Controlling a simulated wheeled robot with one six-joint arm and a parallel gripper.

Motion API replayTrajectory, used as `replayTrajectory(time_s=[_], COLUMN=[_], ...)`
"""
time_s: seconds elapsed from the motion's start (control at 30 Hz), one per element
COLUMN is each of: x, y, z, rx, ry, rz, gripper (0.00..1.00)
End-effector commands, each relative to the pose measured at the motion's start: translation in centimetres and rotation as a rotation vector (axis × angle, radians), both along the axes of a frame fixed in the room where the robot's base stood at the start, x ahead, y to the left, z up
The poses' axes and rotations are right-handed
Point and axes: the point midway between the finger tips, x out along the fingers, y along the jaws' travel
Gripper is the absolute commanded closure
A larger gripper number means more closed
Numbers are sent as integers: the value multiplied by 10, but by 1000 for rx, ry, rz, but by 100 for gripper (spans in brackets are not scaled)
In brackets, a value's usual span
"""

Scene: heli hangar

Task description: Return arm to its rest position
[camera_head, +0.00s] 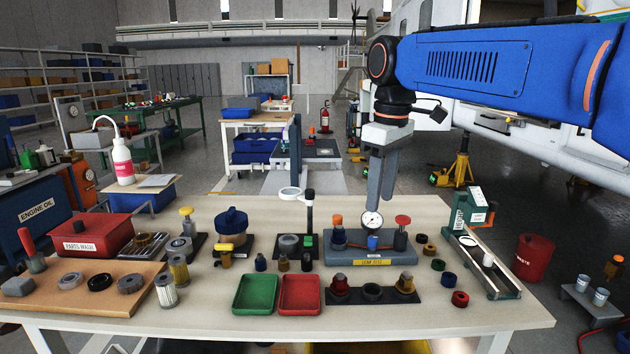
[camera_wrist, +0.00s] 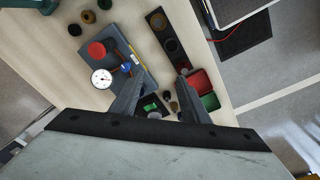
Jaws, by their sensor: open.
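My blue arm (camera_head: 480,65) reaches in from the right in the head view. My gripper (camera_head: 382,200) hangs from it, pointing down over the right half of the workbench (camera_head: 210,212). In the wrist view my gripper (camera_wrist: 158,82) has its two grey fingers apart with nothing between them. Below it is a grey test stand (camera_head: 400,256) with a round dial gauge (camera_head: 372,220), an orange-red knob and a blue part. In the wrist view the gauge (camera_wrist: 101,78) lies left of the fingers. I cannot tell the exact gap between fingertips and stand.
A green tray (camera_head: 255,294) and a red tray (camera_head: 300,294) lie at the bench front. A red parts wash box (camera_head: 92,236) and several small parts stand at left. A slanted rack (camera_head: 486,262) stands at right. Above the bench's left half is free air.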

Motion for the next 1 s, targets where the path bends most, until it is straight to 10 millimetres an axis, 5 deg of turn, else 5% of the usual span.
replayTrajectory(time_s=[0.5, 1.0], x=[-116, -218], y=[-99, -150], z=[-93, -214], rx=[76, 162], ry=[-154, -290], rz=[-441, -816], gripper=[58, 58])
